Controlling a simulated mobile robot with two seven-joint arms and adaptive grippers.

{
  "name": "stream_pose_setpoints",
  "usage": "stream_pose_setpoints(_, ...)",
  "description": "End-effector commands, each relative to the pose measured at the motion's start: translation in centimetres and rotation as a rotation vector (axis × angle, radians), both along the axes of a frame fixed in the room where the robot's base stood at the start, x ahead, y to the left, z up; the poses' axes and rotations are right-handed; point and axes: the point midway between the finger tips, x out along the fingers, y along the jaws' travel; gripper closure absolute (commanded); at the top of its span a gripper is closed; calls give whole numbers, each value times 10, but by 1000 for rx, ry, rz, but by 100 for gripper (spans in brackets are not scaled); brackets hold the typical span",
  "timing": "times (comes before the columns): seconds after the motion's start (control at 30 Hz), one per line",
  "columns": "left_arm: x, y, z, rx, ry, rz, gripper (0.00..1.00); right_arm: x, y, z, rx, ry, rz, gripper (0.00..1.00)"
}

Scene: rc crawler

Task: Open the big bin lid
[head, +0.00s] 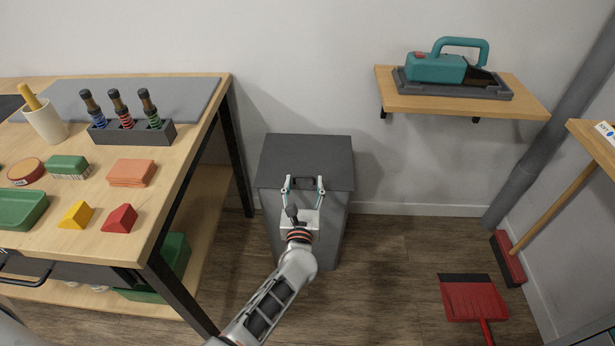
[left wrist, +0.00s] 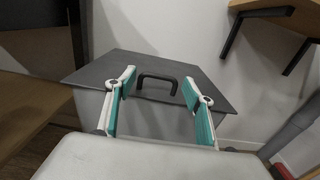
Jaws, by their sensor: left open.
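The big bin (head: 340,228) is a tall grey box on the floor between the workbench and the wall shelf. Its dark grey lid (head: 310,152) lies flat and closed on top. A black handle (head: 303,182) stands at the lid's front part; in the left wrist view the handle (left wrist: 158,77) shows as an arch between my fingers. My left gripper (head: 304,186) is open, its fingertips on either side of the handle, with a gap to it on both sides in the left wrist view (left wrist: 158,88). I cannot tell the exact height of the fingertips above the lid. My right gripper is not in view.
A wooden workbench (head: 185,105) with tools, blocks and a rack of screwdriver-like tools (head: 130,132) stands left of the bin. A wall shelf (head: 440,102) holds a teal tool (head: 436,68). A red dustpan (head: 473,298) and broom (head: 508,260) are at right. Floor in front of the bin is clear.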

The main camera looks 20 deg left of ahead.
Motion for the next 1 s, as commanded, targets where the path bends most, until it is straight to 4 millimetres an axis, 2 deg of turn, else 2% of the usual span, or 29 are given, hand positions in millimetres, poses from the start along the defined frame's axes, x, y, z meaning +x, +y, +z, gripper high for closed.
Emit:
stream_pose_setpoints(0.23, 26, 8, -3, 3, 4, 0, 47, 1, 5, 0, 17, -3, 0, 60)
stream_pose_setpoints(0.6, 31, 9, -1, 4, 2, -1, 47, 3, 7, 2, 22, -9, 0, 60)
stream_pose_setpoints(0.77, 31, 9, -1, 4, 2, -1, 88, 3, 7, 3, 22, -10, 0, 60)
stream_pose_setpoints(0.8, 31, 9, -1, 4, 2, -1, 92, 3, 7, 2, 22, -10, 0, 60)
stream_pose_setpoints(1.0, 31, 11, 1, 4, 1, -2, 92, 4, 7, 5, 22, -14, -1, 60)
